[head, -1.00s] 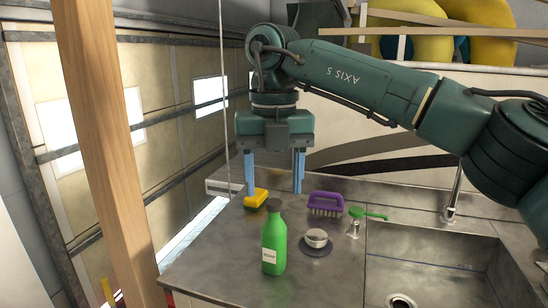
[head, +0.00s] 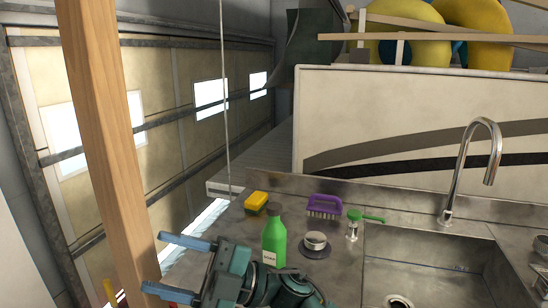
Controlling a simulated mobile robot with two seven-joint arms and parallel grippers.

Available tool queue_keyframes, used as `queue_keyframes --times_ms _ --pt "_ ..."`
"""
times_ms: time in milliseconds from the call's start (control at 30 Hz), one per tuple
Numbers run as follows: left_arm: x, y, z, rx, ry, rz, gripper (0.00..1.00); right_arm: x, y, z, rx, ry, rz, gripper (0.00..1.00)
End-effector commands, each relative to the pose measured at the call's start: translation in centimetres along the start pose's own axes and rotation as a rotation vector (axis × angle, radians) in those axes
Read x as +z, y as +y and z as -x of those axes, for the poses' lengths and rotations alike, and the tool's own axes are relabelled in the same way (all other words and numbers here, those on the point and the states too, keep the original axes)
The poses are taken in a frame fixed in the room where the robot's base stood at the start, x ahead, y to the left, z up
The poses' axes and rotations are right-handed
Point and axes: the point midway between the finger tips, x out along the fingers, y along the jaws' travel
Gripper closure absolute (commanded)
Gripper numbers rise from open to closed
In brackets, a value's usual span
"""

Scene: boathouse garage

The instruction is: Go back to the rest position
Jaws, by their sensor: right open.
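My right gripper (head: 166,267) is at the bottom left of the head view, at the front left of the steel counter (head: 222,222). Its two blue fingers point left and stand apart, with nothing between them. It is in front of the green bottle (head: 274,243), which stands upright with a dark cap. A yellow sponge (head: 255,201) lies on the counter behind the bottle. A purple brush (head: 324,205) lies to the right of the sponge. My left gripper is not in view.
The sink (head: 430,268) with a tall tap (head: 485,150) is at the right. A wooden post (head: 105,140) rises at the left. The counter's back is clear of my arm.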

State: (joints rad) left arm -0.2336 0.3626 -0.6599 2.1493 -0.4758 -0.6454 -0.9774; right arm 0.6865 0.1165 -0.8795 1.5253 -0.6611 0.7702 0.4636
Motion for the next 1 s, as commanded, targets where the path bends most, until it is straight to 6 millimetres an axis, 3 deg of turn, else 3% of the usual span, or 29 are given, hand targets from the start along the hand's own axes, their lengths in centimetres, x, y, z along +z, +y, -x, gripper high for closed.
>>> queue_keyframes --times_ms 167,267,367,467,600,700,800,1000 --pt "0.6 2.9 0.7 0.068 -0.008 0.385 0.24 2.9 0.0 6.8 0.396 -0.277 -0.178 0.44" --pt "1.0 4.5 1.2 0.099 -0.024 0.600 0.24 4.4 -1.5 11.9 0.569 -0.466 -0.285 0.44" --pt "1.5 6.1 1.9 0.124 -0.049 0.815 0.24 5.2 -4.5 17.7 0.708 -0.671 -0.402 0.44" --pt "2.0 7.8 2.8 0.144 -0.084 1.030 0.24 5.0 -8.6 23.6 0.813 -0.888 -0.528 0.44" --pt "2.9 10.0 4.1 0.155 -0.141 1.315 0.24 2.4 -15.4 30.9 0.892 -1.180 -0.708 0.44" --pt "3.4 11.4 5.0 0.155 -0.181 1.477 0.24 -0.2 -19.6 34.5 0.910 -1.345 -0.820 0.44" --pt "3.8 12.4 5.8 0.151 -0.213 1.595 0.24 -2.7 -22.7 36.9 0.908 -1.464 -0.904 0.44" --pt "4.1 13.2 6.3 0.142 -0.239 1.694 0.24 -5.0 -25.2 38.5 0.898 -1.560 -0.978 0.44"
